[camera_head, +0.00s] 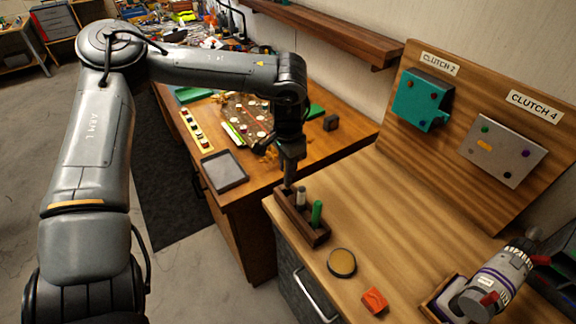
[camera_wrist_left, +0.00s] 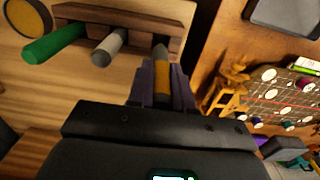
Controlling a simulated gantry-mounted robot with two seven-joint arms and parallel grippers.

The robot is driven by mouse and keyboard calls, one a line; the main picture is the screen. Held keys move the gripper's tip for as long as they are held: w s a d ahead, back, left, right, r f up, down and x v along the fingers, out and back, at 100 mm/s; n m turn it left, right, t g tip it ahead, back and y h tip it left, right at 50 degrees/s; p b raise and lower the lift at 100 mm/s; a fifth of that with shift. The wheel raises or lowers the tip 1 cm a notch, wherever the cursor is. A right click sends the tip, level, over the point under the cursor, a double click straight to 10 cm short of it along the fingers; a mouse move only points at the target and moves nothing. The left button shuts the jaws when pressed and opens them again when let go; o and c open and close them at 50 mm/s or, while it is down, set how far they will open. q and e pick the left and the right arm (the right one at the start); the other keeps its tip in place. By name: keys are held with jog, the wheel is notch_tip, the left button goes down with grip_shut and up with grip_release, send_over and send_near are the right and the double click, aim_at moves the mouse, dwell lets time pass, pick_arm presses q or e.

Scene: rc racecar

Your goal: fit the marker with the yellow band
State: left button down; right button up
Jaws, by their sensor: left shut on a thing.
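The marker with the yellow band (camera_wrist_left: 161,72) is between the fingers of my left gripper (camera_wrist_left: 162,88) in the left wrist view; the gripper is shut on it. In the head view my left gripper (camera_head: 288,181) points down at the far left end of the dark wooden rack (camera_head: 318,238), hiding most of the marker. The marker's end meets the rack (camera_wrist_left: 120,15) in the wrist view; I cannot tell how deep it sits in a slot. A grey marker (camera_head: 301,197) and a green marker (camera_head: 316,213) stand in the rack beside it. My right gripper is out of view.
A sloped board (camera_head: 462,100) carries the teal CLUTCH 2 and grey CLUTCH 4 plates. The bench middle is clear.

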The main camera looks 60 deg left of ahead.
pick_arm(q)
jog(key=shift+f+b, duration=0.55)
jog(key=shift+f, duration=0.1)
jog(key=shift+f+b, duration=0.85)
jog(key=shift+f, duration=0.2)
jog(key=shift+f+b, duration=1.05)
jog(key=shift+f, duration=0.15)
jog(key=c, duration=0.9)
grip_release()
jog(key=shift+c, duration=0.2)
jog(key=shift+r, duration=0.1)
notch_tip(320, 180, up, 11)
jog(key=shift+f, duration=0.15)
